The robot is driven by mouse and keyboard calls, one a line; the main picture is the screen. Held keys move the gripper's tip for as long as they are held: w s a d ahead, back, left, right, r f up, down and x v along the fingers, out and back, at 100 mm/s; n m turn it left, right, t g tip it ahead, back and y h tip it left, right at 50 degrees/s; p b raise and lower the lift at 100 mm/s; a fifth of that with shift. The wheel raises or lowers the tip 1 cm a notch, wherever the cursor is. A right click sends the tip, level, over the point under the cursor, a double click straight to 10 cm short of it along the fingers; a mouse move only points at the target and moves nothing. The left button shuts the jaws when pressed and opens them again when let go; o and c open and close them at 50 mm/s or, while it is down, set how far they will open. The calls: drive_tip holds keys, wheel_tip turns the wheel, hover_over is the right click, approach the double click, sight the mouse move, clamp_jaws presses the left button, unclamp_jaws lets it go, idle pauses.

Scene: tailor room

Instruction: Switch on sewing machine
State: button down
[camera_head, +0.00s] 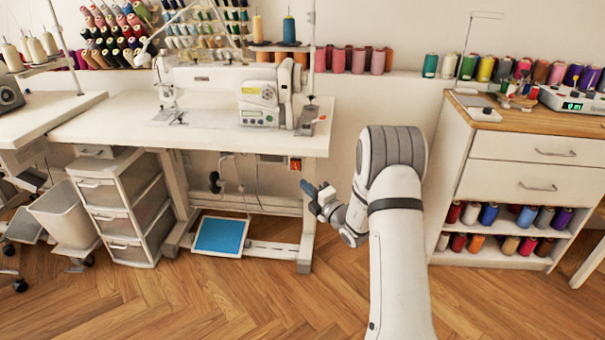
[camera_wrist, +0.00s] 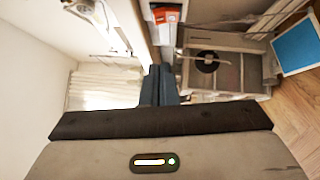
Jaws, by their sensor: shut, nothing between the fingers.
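The white sewing machine (camera_head: 225,82) stands on the white table (camera_head: 95,122), with a control panel on its right part. A small orange-red switch (camera_head: 295,164) is mounted under the table's right end. It also shows at the top of the wrist view as an orange switch (camera_wrist: 166,14) on a pale housing. My gripper (camera_head: 306,187) is shut and empty, just below and to the right of the switch in the head view. In the wrist view its dark fingers (camera_wrist: 160,82) are together, apart from the switch. Whether the switch is on or off cannot be told.
A blue pedal (camera_head: 220,236) lies low under the table, near the table leg (camera_head: 307,232). A drawer unit (camera_head: 120,205) stands under the table at left. A white cabinet (camera_head: 515,165) with thread spools stands at right. Wooden floor is clear in front.

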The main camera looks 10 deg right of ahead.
sight(296, 166)
drive_tip(key=w, duration=0.2)
drive_tip(key=w+b, duration=0.1)
drive_tip(key=w, duration=0.2)
drive_tip(key=w+a+r+b, duration=0.1)
drive_tip(key=w, duration=0.2)
